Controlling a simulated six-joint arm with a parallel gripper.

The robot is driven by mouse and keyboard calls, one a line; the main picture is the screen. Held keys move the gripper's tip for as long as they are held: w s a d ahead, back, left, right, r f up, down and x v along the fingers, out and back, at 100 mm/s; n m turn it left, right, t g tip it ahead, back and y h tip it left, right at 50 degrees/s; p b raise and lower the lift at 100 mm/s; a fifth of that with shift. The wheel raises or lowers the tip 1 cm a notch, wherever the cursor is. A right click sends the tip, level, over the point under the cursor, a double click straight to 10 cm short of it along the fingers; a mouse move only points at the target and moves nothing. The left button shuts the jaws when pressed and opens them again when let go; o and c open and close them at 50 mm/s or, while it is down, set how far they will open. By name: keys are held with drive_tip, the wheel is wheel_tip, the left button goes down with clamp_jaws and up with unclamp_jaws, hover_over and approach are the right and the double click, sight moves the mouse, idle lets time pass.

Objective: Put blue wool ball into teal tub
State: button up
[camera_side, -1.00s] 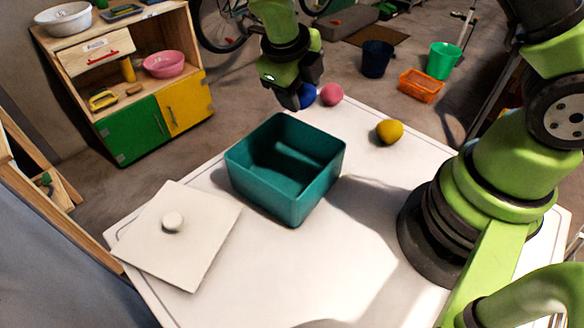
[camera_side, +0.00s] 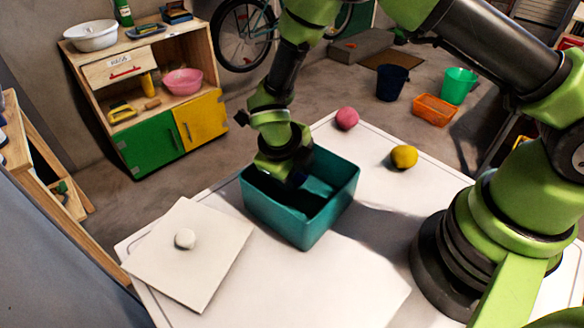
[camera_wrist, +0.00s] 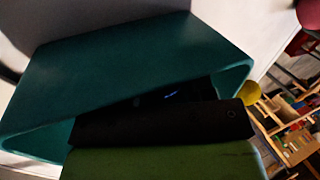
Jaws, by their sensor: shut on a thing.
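The open teal tub (camera_side: 300,226) stands on the white table. My gripper (camera_side: 292,176) reaches down into it from above, with its fingers below the rim on the far left side. It is shut on the blue wool ball (camera_side: 298,180), of which only a dark blue bit shows by the fingers. In the wrist view, the teal tub (camera_wrist: 130,65) surrounds the dark gripper (camera_wrist: 165,105), and a small blue glint shows there. Most of the ball is hidden by the fingers and shadow.
A pink ball (camera_side: 347,118) and a yellow ball (camera_side: 404,156) lie on the table behind and right of the tub. A flat white lid with a knob (camera_side: 190,265) lies left of the tub. The table's front middle is clear.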

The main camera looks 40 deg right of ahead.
drive_tip(key=o, duration=0.6)
drive_tip(key=shift+f, duration=0.1)
drive_tip(key=shift+o, duration=0.2)
drive_tip(key=v, duration=1.2)
drive_tip(key=shift+r, duration=0.25)
